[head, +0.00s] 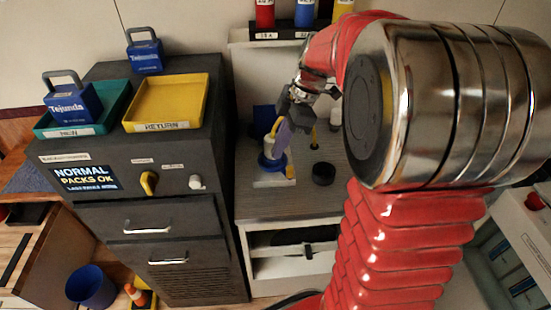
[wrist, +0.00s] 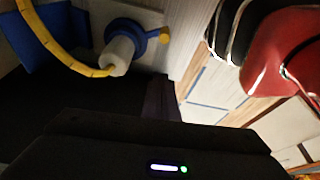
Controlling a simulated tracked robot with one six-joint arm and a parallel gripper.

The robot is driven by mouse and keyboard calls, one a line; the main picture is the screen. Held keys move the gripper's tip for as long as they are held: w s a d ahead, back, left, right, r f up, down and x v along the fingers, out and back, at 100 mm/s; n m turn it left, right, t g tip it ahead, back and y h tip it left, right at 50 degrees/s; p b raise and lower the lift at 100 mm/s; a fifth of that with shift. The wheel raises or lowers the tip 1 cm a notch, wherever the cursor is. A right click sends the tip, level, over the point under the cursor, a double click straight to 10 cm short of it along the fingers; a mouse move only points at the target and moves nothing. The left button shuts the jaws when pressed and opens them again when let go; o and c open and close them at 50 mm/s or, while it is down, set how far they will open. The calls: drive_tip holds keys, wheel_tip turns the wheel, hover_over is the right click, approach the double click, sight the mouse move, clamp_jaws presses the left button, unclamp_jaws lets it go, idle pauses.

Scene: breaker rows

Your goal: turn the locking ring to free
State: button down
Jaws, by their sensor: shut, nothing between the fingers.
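The blue locking ring (head: 271,162) sits on a white base plate (head: 268,181) on the grey bench top. A pale plug with a yellow cable (head: 272,130) stands in it. In the wrist view the blue ring (wrist: 125,31) surrounds the foot of the white plug (wrist: 118,54), and a yellow tab (wrist: 164,36) sticks out at its right. My gripper (head: 284,139) is shut and empty, pointing down beside the plug and partly covering it in the head view. In the wrist view its dark finger (wrist: 161,98) is below the ring; I cannot tell whether it touches.
A black round piece (head: 323,173) stands on the bench right of the ring. A dark cabinet with a yellow tray (head: 165,102) and green tray (head: 113,112) is at left. Red, blue and yellow packs stand on the back shelf. My arm hides the right side.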

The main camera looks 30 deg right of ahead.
drive_tip(key=shift+v, duration=1.55)
drive_tip(key=s+a+m+t+h, duration=0.1)
drive_tip(key=s+a+m+t, duration=0.1)
drive_tip(key=s+a+m, duration=0.4)
drive_tip(key=s+a+r+m+t+h, duration=0.1)
drive_tip(key=s+a+m+t+h, duration=0.1)
drive_tip(key=s+a+m, duration=0.4)
drive_tip(key=shift+s+r+m+t+h, duration=0.35)
drive_tip(key=shift+s+m, duration=1.25)
drive_tip(key=shift+s, duration=0.65)
